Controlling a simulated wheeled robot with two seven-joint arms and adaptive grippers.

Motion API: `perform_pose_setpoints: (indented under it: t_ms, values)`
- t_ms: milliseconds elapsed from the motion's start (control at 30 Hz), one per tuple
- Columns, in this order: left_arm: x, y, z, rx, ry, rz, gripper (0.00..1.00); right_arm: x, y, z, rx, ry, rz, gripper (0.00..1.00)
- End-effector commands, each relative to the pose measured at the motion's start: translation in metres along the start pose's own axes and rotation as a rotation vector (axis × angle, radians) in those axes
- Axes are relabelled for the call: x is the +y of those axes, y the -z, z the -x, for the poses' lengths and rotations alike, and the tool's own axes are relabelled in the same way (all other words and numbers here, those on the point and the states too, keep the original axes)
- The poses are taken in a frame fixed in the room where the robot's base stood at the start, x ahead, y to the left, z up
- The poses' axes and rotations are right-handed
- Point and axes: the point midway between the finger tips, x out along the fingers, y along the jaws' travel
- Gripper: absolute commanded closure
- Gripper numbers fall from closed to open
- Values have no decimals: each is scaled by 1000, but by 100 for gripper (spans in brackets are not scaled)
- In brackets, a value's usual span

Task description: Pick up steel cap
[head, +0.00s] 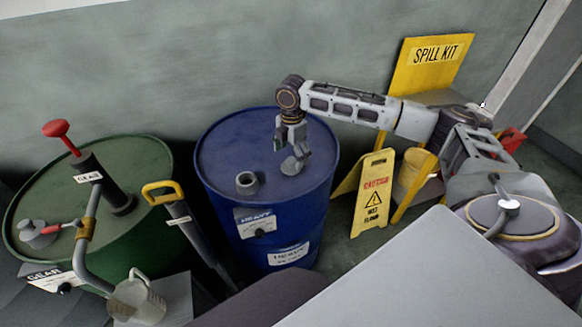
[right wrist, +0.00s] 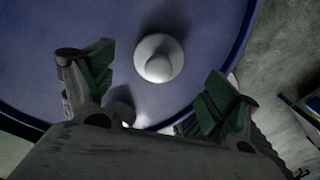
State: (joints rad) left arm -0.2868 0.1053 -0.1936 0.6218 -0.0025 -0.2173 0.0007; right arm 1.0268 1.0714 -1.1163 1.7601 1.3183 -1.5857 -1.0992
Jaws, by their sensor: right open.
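The steel cap (head: 291,165) is a small grey round piece with a raised knob, on top of the blue drum (head: 222,150). In the right wrist view the cap (right wrist: 158,58) looks pale and round, just beyond the fingertips and centred between them. My right gripper (head: 293,136) is open and points down at the cap from above. In the right wrist view its green-padded fingers (right wrist: 152,92) stand wide apart, with nothing between them. The fingers partly overlap the cap in the head view, so the exact gap is hard to tell. My left gripper is not in view.
A grey open neck (head: 247,183) stands on the blue drum, left of the cap. A green drum (head: 145,165) with a red-handled pump (head: 100,180) stands at left. A jug (head: 138,300) is in front. A yellow caution sign (head: 372,195) and spill kit stand (head: 428,65) are right.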

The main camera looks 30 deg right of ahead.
Motion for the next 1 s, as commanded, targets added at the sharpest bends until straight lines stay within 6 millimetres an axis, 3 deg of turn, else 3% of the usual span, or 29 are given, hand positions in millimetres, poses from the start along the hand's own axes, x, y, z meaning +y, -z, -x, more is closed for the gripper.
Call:
perform_pose_setpoints:
  t_ms: [367, 800, 1000]
  values:
    - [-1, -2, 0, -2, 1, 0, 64, 0, 0, -3, 0, 1, 0, 12]
    - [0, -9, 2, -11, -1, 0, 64, 1, 1, -45, 0, 1, 1, 12]
    - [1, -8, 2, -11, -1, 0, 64, 1, 0, -52, 0, -1, 1, 12]
